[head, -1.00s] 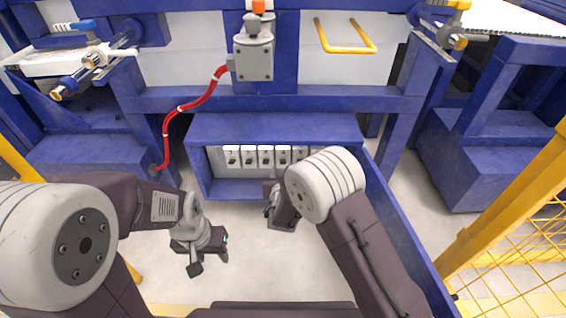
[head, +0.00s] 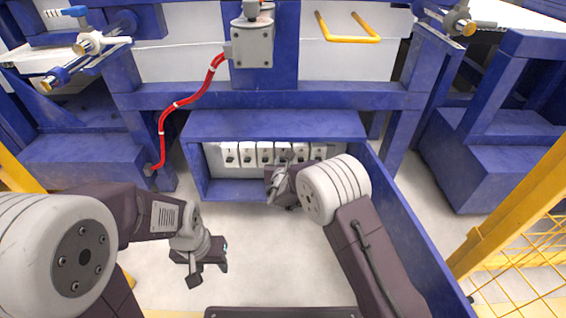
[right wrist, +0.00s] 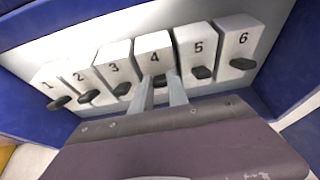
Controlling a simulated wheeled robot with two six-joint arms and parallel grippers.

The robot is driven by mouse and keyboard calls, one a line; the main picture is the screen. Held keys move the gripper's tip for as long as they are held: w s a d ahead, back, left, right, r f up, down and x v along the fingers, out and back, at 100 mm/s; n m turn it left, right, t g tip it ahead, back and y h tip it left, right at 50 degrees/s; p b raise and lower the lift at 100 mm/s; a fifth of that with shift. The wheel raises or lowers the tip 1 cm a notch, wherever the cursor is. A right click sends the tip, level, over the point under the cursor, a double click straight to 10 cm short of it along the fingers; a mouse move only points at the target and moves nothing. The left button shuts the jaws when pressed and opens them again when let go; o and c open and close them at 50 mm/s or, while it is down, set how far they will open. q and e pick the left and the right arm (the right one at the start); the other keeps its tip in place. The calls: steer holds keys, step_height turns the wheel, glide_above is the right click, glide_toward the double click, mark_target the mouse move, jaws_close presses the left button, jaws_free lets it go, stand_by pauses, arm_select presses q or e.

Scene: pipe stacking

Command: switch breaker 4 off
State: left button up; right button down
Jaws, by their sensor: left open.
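Breaker 4 (right wrist: 153,48) is a white block with a black number 4, in a row of numbered breakers. Its dark lever (right wrist: 158,80) is partly hidden between the fingertips of my right gripper (right wrist: 161,84). The two fingers stand a little apart, one on each side of the lever; I cannot tell whether they touch it. In the head view the right gripper (head: 275,188) is just in front of the breaker row. My left gripper (head: 208,272) is open and empty, low over the floor, away from the breakers.
Breakers 3 (right wrist: 115,66) and 5 (right wrist: 197,52) flank breaker 4 closely, each with a dark lever. The row sits in a blue box (head: 280,125) with side walls and a top. A red cable (head: 187,102) runs at the left. Yellow fencing (head: 520,270) stands at the right.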

steer(key=shift+f, duration=0.1)
steer(key=shift+s+f+t, duration=0.1)
steer(key=shift+f+t, duration=0.6)
steer(key=shift+t, duration=1.05)
steer(key=shift+w+f+t, duration=0.1)
steer(key=shift+f+t, duration=0.6)
steer(key=shift+t, duration=1.1)
steer(key=shift+s+f+t, duration=0.1)
steer(key=shift+f+t, duration=0.6)
steer(key=shift+t, duration=1.35)
steer(key=c, duration=1.3)
jaws_free()
